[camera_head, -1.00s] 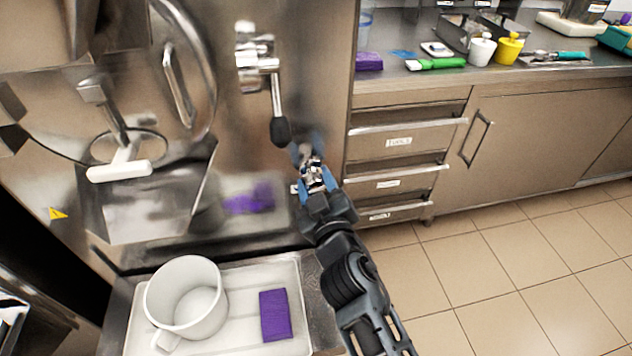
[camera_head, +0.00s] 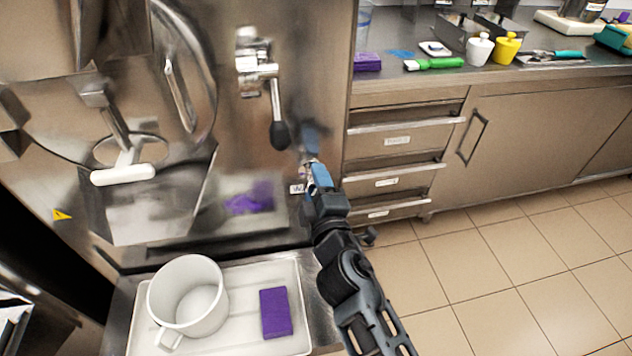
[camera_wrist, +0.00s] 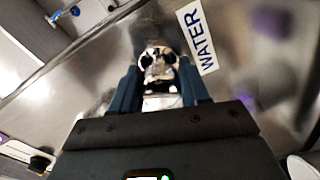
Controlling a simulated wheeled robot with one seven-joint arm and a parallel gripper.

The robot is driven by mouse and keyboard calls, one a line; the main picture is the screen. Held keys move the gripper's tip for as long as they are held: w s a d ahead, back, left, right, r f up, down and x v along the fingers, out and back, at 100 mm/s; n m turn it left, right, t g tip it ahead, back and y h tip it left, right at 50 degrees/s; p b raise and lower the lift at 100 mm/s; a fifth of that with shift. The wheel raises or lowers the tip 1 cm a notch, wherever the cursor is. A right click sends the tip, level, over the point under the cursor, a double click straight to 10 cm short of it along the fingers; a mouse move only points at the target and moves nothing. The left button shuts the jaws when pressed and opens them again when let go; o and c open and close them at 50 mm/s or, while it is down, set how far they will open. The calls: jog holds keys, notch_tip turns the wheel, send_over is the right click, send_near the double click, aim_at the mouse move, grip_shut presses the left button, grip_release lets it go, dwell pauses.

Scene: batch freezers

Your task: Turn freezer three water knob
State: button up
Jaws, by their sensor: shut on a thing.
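The water knob (camera_wrist: 158,62) is a small shiny metal fitting on the steel freezer front, beside a white label reading WATER (camera_wrist: 197,40). In the wrist view it sits between the two blue fingers of my gripper (camera_wrist: 158,85), which is shut on it. In the head view my gripper (camera_head: 312,172) is against the lower right of the freezer front, its fingers seen nearly edge-on and hiding most of the knob. The label shows partly there (camera_head: 297,188).
A metal lever with a black ball end (camera_head: 280,134) hangs just above my gripper. Below left, a white tray (camera_head: 248,345) holds a white pitcher (camera_head: 187,300) and a purple sponge (camera_head: 275,313). Drawers (camera_head: 395,160) stand to the right, with open tiled floor in front.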

jog(key=shift+n, duration=0.3)
dwell(0.4)
jog(key=o, duration=1)
jog(key=shift+o, duration=0.2)
jog(key=v, duration=0.7)
jog(key=shift+s, duration=0.4)
jog(key=shift+d, duration=0.1)
